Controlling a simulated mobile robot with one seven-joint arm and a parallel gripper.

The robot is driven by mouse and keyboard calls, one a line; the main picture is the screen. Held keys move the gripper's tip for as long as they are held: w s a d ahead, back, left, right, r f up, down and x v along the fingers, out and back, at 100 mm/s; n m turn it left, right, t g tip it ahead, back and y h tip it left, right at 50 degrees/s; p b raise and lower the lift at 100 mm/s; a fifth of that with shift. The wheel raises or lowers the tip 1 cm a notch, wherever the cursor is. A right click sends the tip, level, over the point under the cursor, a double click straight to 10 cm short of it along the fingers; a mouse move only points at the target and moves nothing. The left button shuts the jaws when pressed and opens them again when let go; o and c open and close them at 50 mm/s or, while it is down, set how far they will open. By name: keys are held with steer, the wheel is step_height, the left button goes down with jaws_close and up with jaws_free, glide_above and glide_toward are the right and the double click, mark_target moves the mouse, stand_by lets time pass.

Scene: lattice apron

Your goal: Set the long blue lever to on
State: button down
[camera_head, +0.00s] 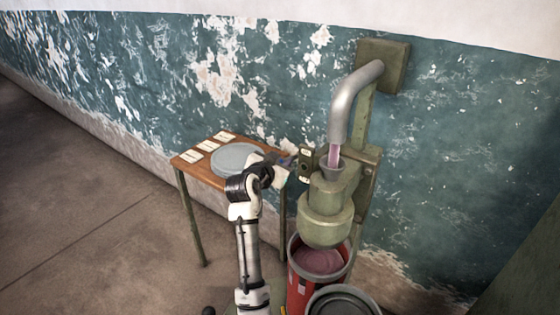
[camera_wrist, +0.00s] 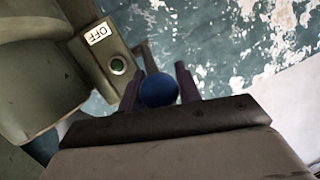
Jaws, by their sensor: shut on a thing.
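The blue lever's round knob (camera_wrist: 158,90) sits between the two dark fingers of my gripper (camera_wrist: 160,88) in the wrist view. My gripper is shut on it. The lever's bar (camera_wrist: 141,54) runs behind the knob towards a green switch box (camera_wrist: 97,58) and is partly hidden by the finger. The box bears a white OFF label (camera_wrist: 98,33) and a round green button or lamp (camera_wrist: 117,65). In the head view my gripper (camera_head: 287,164) is at the left side of the switch box (camera_head: 306,161); the knob is mostly hidden there.
A green machine (camera_head: 325,222) with a grey pipe (camera_head: 346,102) stands against the wall. Pink stuff comes from the pipe into a funnel. A red bucket (camera_head: 301,287) with pink contents stands below, a dark-topped bin (camera_head: 343,302) in front. A wooden table (camera_head: 187,166) holds a grey disc (camera_head: 237,158) and cards.

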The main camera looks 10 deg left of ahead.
steer(key=shift+a+r, duration=0.15)
steer(key=c, duration=1.2)
jaws_free()
steer(key=shift+o, duration=1)
steer(key=b+v, duration=0.3)
steer(key=v, duration=1.1)
steer(key=shift+b, duration=0.3)
